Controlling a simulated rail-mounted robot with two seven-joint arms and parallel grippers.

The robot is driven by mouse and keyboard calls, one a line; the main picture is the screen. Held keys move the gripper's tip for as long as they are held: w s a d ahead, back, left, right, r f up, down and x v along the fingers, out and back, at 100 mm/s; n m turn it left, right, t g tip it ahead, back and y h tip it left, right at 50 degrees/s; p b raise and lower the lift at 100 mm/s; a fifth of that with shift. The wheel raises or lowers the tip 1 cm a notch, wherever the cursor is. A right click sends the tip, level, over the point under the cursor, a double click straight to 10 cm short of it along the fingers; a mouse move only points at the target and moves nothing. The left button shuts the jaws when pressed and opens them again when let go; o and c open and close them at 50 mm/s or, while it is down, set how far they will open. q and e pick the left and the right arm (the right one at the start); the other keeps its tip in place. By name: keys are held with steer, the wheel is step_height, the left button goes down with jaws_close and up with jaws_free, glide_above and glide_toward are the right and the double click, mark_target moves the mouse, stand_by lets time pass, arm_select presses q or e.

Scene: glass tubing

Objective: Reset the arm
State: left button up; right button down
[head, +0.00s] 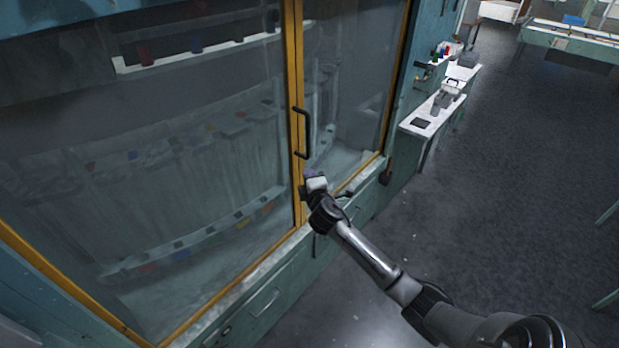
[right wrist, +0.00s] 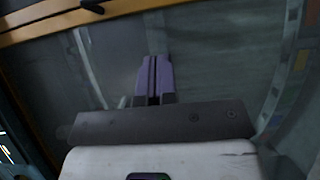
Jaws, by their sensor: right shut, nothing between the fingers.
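My right arm reaches in from the lower right of the head view. Its gripper (head: 309,174) is in front of the glass cabinet, close to the yellow door frame and just below the black door handles. In the right wrist view the purple fingers (right wrist: 154,80) of this gripper are together with nothing between them. Glass panes fill the view behind them. Whether the fingertips touch the cabinet cannot be told. My left gripper is not in view.
The cabinet's yellow-framed doors (head: 298,120) have black handles (head: 302,132). Drawers (head: 265,300) lie below. A white side bench (head: 432,115) with small items stands beyond the cabinet. The dark floor (head: 510,180) to the right is mostly clear.

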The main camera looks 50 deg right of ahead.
steer(key=shift+s+a, duration=0.25)
steer(key=shift+s, duration=0.05)
